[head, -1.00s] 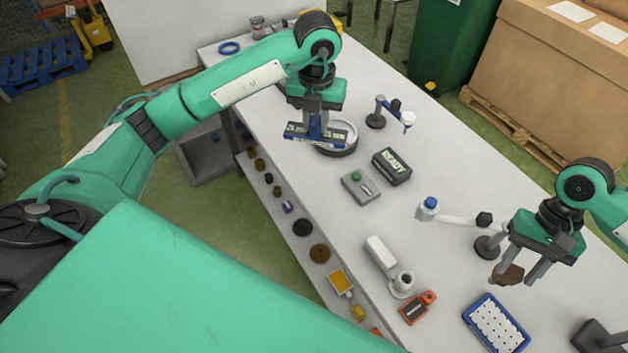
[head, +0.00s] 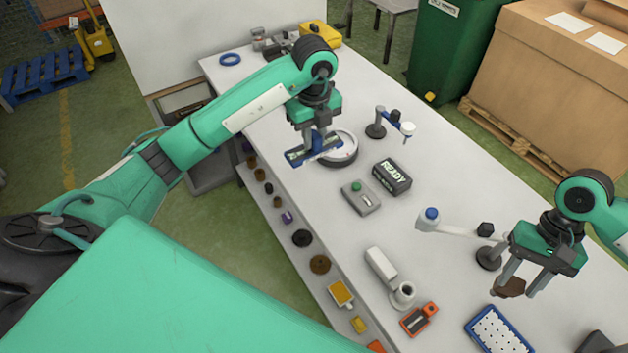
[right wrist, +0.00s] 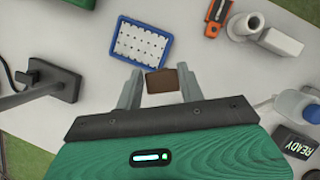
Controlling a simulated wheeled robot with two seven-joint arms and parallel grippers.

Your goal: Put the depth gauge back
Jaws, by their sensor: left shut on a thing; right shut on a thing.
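A blue bar with dark and pale markings (head: 297,157), which looks like the depth gauge, is in my left gripper (head: 315,151). The gripper is shut on it, and the bar is beside or over the left edge of a round pale dial-like turntable (head: 343,158). I cannot tell whether the bar touches it. My right gripper (head: 522,288) is shut on a small brown block (head: 508,288) at the right of the table. The block also shows between the fingers in the right wrist view (right wrist: 163,80).
A READY display box (head: 392,177) and a grey box with a green button (head: 360,198) stand right of the turntable. A small arm stand (head: 376,130) is behind. A blue-rimmed tray (head: 471,325) lies below my right gripper. The table between is partly clear.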

